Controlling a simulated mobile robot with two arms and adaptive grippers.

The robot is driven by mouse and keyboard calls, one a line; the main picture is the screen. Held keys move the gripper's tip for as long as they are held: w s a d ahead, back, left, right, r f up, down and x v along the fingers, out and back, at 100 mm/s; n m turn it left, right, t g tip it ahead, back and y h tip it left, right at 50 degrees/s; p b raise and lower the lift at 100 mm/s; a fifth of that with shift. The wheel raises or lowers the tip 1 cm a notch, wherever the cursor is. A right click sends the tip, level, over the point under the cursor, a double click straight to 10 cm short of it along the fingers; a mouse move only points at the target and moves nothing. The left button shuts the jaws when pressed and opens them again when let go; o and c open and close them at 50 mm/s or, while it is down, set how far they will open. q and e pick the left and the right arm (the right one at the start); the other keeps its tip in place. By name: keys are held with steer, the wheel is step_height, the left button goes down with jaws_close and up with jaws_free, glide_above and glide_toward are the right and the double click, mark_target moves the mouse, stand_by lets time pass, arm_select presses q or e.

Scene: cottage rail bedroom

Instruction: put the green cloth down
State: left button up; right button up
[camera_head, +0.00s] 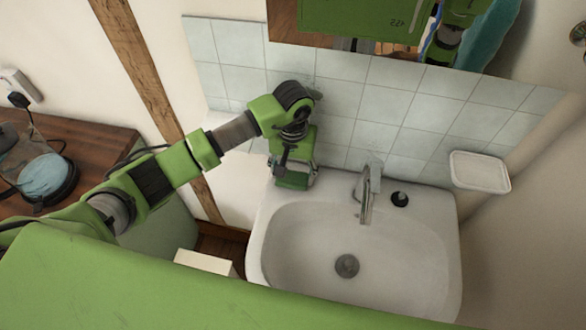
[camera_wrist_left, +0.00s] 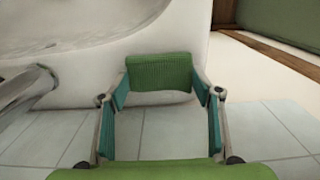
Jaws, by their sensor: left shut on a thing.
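My left gripper (camera_head: 291,168) points down at the back left corner of the white sink (camera_head: 270,225). It is shut on the green cloth (camera_wrist_left: 160,72), which shows as a ribbed green block between the fingertips in the left wrist view. In the head view a small part of the cloth (camera_head: 292,181) shows below the fingers, at the sink's corner. I cannot tell whether it touches the rim. The sink's white edge also shows in the left wrist view (camera_wrist_left: 90,65), close to the cloth. My right gripper is not in view.
A tap (camera_head: 366,195) and a small dark-topped item (camera_head: 399,199) stand on the sink's back ledge. The basin is empty. A tiled wall (camera_head: 340,100) rises close behind my gripper, with a mirror above. A white soap dish (camera_head: 480,171) is at the right. A wooden dresser (camera_head: 85,140) stands left.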

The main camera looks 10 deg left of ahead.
arm_select(q)
steer(key=shift+f, duration=0.2)
steer(key=shift+f, duration=0.1)
steer(key=shift+f+b, duration=0.1)
steer(key=shift+b, duration=0.2)
steer(key=o, duration=1)
